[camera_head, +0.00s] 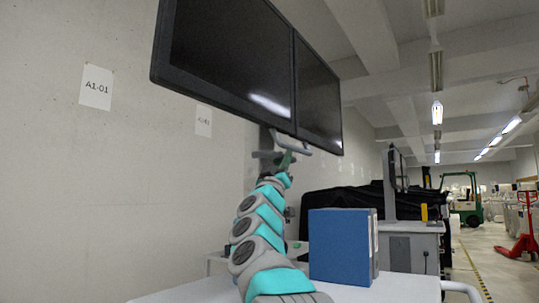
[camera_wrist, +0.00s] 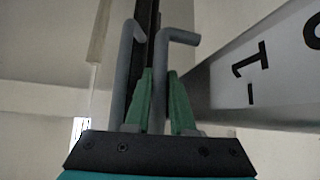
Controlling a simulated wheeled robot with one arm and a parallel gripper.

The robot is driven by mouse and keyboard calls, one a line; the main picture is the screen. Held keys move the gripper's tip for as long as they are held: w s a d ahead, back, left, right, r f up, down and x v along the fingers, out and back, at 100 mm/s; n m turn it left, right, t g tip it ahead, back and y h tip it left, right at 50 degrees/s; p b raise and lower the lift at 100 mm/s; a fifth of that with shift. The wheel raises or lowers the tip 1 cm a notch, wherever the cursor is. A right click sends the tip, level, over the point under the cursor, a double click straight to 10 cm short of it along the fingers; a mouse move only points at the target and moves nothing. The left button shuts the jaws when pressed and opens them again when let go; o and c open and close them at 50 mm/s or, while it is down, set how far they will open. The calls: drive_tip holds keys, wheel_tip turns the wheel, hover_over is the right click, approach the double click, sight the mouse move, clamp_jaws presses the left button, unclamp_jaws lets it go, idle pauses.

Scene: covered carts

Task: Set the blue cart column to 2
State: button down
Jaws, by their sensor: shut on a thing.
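The nearest cart's twin black monitor (camera_head: 235,50) stands high on a column, mostly hidden behind my arm. A grey handle (camera_head: 291,139) shows just under the monitor. My gripper (camera_head: 287,160) is up at this handle. In the wrist view, the green fingers of my gripper (camera_wrist: 162,100) are shut on the grey bent handle (camera_wrist: 160,65). A pale scale plate (camera_wrist: 285,75) slants at right, with a "1" and its tick mark; another digit is cut off by the picture's edge. I cannot tell the column's setting.
A blue binder (camera_head: 340,246) stands on the near cart's white top (camera_head: 400,288), right of my arm. Another cart (camera_head: 415,245) and a black-covered shape (camera_head: 345,197) stand behind. The wall (camera_head: 90,190) is close at left. An aisle opens far right, with a red pallet jack (camera_head: 520,245).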

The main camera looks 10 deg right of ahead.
drive_tip(key=shift+f, duration=1)
drive_tip(key=c, duration=0.8)
unclamp_jaws()
drive_tip(key=shift+o, duration=0.2)
drive_tip(key=b+v, duration=0.1)
drive_tip(key=v, duration=0.6)
drive_tip(key=shift+s+a+f, duration=0.15)
drive_tip(key=shift+s+f, duration=0.1)
drive_tip(key=shift+f, duration=0.05)
